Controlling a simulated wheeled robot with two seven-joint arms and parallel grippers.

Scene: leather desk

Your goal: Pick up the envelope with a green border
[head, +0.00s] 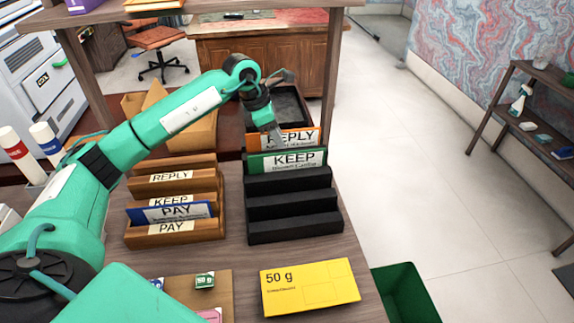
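The envelope with a green border (295,161), marked KEEP, stands in a slot of the black stepped rack (292,206). Directly behind it is an orange-bordered envelope (302,136), marked REPLY. My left gripper (275,138) reaches down from above to the upper left part of these two envelopes. Its fingers cover part of the orange envelope and end near the green envelope's top edge. I cannot tell whether they touch it or how far apart the fingers are. My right gripper is not in view.
A yellow 50 g parcel (310,287) lies at the front of the desk. A green bin (403,296) stands off the desk's right edge. A shelf board crosses above.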

